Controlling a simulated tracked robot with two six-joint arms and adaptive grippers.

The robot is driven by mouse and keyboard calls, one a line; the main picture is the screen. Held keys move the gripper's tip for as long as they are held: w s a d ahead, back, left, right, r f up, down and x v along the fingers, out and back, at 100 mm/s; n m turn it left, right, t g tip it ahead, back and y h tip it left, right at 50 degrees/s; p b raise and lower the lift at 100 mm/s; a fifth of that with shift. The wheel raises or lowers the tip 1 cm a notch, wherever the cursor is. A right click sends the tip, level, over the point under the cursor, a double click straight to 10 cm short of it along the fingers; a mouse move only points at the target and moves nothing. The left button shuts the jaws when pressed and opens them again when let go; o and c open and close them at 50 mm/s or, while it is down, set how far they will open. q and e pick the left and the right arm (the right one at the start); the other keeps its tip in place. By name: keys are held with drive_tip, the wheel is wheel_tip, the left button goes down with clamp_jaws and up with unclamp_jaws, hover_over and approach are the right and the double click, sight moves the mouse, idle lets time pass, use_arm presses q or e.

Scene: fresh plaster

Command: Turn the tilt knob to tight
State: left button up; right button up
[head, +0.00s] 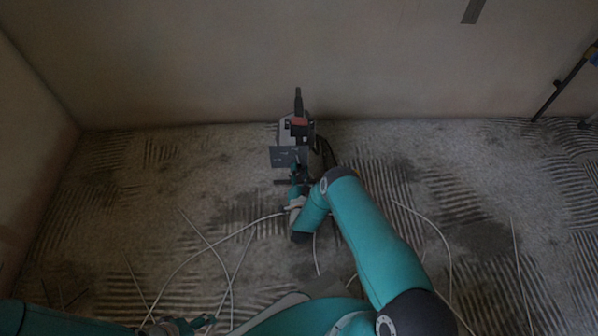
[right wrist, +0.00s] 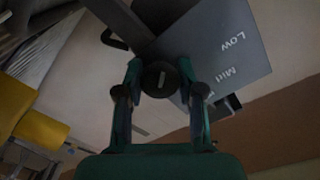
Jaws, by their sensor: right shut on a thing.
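The tilt knob (right wrist: 160,79) is a dark round knob with a short pale mark, seen end-on in the right wrist view. My right gripper (right wrist: 160,82) is shut on it, with one finger on each side. A grey plate (right wrist: 222,50) behind the knob carries the words "Low" and "Mid"; I see no "tight" label. In the head view the plate (head: 281,156) sits on the front of a device (head: 298,129) by the wall, and my right gripper (head: 298,174) reaches it from the front. My left gripper (head: 190,325) is low at the left, its fingers too small to read.
The device has a red part (head: 299,121) and a dark upright handle (head: 298,100). A dark cable (head: 326,152) hangs at its right side. Pale cables (head: 190,258) lie across the streaked floor. A dark stand (head: 560,87) is at the far right. Floor left of the device is open.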

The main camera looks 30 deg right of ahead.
drive_tip(key=m, duration=0.6)
drive_tip(key=shift+s+d+m, duration=0.1)
drive_tip(key=shift+m, duration=0.2)
drive_tip(key=m, duration=0.6)
drive_tip(key=shift+f, duration=0.1)
drive_tip(key=m, duration=0.6)
drive_tip(key=shift+m+p, duration=0.3)
drive_tip(key=shift+p, duration=0.05)
drive_tip(key=m, duration=0.6)
drive_tip(key=shift+s+f+m, duration=0.1)
drive_tip(key=shift+f+m, duration=0.05)
drive_tip(key=shift+m, duration=0.25)
drive_tip(key=o, duration=1.1)
drive_tip(key=shift+o, duration=0.3)
